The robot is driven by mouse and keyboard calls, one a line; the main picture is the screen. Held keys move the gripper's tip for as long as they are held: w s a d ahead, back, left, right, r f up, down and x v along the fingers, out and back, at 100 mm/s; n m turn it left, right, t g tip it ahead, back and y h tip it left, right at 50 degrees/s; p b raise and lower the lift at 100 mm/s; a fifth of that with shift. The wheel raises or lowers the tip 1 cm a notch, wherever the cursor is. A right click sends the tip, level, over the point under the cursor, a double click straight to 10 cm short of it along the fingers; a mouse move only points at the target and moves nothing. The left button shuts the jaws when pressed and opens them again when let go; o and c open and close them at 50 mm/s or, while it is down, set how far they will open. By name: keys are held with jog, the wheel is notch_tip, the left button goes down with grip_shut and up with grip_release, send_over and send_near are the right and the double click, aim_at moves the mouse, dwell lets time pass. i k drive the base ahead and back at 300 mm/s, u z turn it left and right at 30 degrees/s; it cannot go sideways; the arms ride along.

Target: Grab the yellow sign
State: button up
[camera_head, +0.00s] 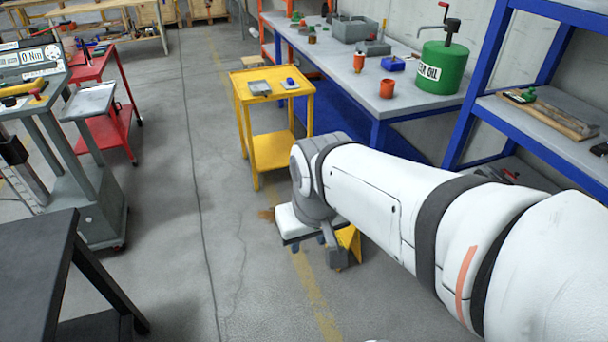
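A yellow piece, which looks like the yellow sign (349,241), shows low near the floor at the end of my arm. Only a small part of it is visible; my wrist and forearm hide the rest.
A blue-legged workbench (405,98) with a green oil can (443,68) and blue shelving (483,60) stand at right. The floor (165,240) at left-centre is clear.

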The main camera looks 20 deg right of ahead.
aim_at(348, 237)
jog(key=k, duration=0.45)
jog(key=z, duration=1.15)
jog(key=i, duration=1.2)
jog(key=z, duration=0.4)
jog(key=i, duration=1.15)
jog(key=u, duration=0.4)
jog(key=k, duration=0.9)
jog(key=u, duration=0.15)
jog(key=i, duration=0.9)
jog(key=z, duration=0.05)
